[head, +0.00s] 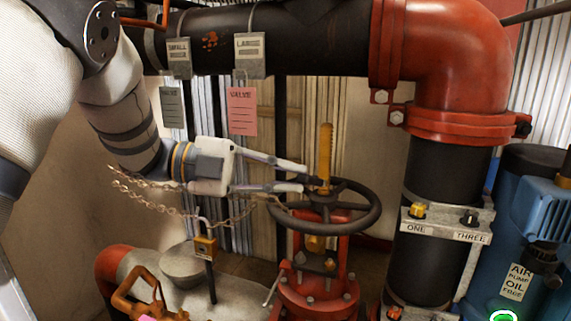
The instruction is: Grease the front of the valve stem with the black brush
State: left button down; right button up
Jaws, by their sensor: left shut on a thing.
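The valve stem (326,153) is a yellow-orange upright rod. It rises through the hub of a dark handwheel (362,219) on a red valve (318,292). My left gripper (304,178) reaches in from the left at the stem, just above the wheel. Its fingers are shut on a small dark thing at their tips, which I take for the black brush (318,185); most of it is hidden. I cannot tell whether the brush touches the stem. My right gripper is not in view.
A chain (160,207) hangs below my left gripper toward the wheel. A black pipe (436,180) with a red elbow (453,50) is to the right. Tags, including a pink one (242,110), hang above. A blue pump (540,205) stands far right.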

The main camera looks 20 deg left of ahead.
pick_arm(q)
jog(key=shift+r, duration=1.3)
jog(key=shift+r, duration=1.4)
jog(key=shift+r, duration=1.35)
